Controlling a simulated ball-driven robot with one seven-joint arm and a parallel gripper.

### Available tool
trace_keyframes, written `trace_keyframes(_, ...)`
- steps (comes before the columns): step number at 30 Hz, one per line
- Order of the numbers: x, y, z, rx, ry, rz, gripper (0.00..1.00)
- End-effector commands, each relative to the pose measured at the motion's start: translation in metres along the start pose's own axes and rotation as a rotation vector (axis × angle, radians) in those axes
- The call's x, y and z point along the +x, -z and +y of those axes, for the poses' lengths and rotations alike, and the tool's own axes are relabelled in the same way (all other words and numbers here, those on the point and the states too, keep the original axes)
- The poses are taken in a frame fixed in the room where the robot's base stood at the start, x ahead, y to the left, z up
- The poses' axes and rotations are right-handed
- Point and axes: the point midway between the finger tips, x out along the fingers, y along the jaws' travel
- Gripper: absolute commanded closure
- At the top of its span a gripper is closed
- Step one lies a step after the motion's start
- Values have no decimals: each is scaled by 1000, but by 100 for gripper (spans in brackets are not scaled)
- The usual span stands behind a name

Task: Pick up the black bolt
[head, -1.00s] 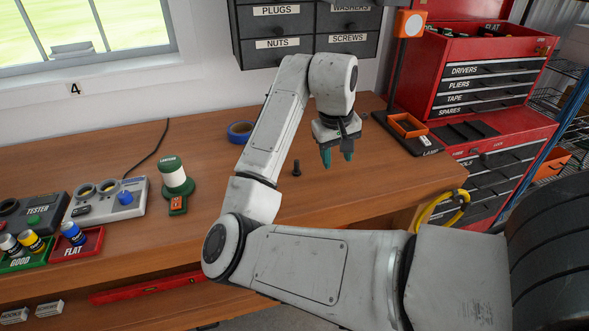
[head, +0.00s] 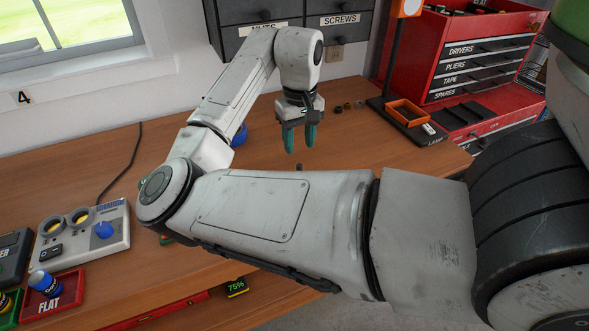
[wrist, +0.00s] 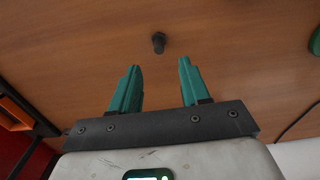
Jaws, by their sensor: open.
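The black bolt (wrist: 158,43) stands on the wooden workbench in the wrist view, beyond my fingertips and roughly centred between them. In the head view only its small dark top (head: 299,168) seems to show above my forearm; the rest is hidden. My gripper (head: 300,148) has two teal fingers pointing down over the bench. In the wrist view my gripper (wrist: 159,66) is open, with nothing between the fingers and a clear gap to the bolt.
The workbench (head: 386,150) is bare around the bolt. A blue tape roll (head: 240,135) is partly behind my arm. Small dark parts (head: 348,106) lie near the wall. An orange tray (head: 408,112) with a lamp stand is at the right, by the red tool chest (head: 478,70).

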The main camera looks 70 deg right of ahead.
Motion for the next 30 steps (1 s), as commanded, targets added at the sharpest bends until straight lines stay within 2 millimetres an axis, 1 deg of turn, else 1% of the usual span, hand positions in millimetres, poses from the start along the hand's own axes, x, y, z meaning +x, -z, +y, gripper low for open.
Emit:
trace_keyframes(1, 8, -1, -1, -2, -1, -2, 54)
trace_keyframes(3, 19, -1, 0, -2, -1, -3, 54)
trace_keyframes(6, 29, 0, 0, -1, 0, -2, 54)
trace_keyframes(11, 39, 0, 0, 0, -1, -1, 54)
trace_keyframes(14, 51, -1, 0, -1, 0, -3, 54)
trace_keyframes(18, 72, -2, 1, -1, 0, -2, 54)
trace_keyframes(21, 82, -2, 1, 0, -1, -1, 54)
trace_keyframes(24, 86, -2, 1, 0, -2, 0, 54)
trace_keyframes(30, 87, -1, 1, 0, -2, 1, 54)
